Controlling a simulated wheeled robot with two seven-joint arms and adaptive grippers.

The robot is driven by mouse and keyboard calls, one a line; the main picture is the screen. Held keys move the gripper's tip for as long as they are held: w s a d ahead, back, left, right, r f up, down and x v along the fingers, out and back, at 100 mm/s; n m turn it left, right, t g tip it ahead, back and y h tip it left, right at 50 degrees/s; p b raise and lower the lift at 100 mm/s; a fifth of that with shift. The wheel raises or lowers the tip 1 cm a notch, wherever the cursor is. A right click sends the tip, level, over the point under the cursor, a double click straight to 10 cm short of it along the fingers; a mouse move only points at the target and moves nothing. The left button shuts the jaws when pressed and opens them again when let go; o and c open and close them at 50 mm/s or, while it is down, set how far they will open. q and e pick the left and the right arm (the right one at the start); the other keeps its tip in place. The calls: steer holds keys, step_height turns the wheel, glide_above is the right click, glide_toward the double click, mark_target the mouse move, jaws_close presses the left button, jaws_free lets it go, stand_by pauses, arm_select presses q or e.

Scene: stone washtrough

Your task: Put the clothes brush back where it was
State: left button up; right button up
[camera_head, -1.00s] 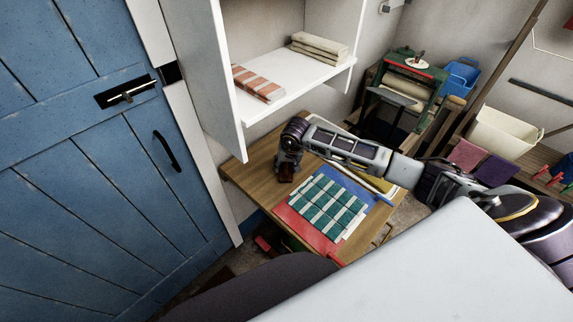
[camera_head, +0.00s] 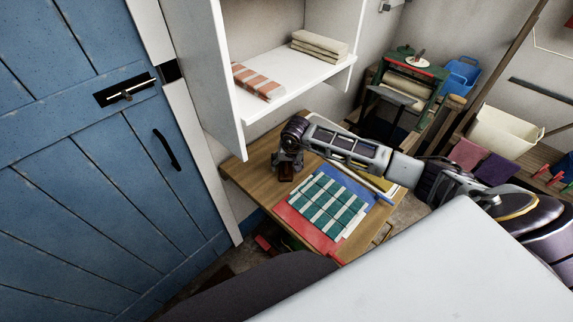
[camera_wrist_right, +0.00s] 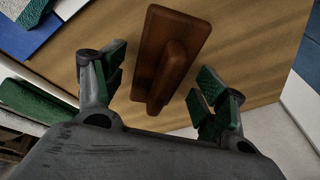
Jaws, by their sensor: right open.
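The clothes brush (camera_wrist_right: 180,45) is a reddish-brown wooden block with a raised grip along it. In the right wrist view it lies on the wooden table, between the two spread green-padded fingers of my right gripper (camera_wrist_right: 160,76), with a gap on each side. In the head view the brush (camera_head: 286,172) shows small and dark below my right gripper (camera_head: 287,160), near the table's left end. My right gripper is open. My left gripper is not in view.
A folded green-and-white checked cloth (camera_head: 326,206) lies on red and blue cloths beside the brush. A white shelf unit (camera_head: 300,82) with folded cloths overhangs the table (camera_head: 246,174). Bare wood surrounds the brush. A blue door (camera_head: 100,190) is at left.

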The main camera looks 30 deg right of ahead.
mark_target(290, 172)
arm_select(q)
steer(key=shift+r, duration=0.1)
arm_select(e)
steer(key=shift+r, duration=0.1)
steer(key=shift+r, duration=0.2)
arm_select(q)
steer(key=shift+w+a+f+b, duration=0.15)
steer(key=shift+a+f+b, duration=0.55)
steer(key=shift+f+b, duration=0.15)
arm_select(e)
steer(key=v, duration=1.1)
steer(key=shift+r, duration=0.3)
steer(key=shift+s, duration=0.15)
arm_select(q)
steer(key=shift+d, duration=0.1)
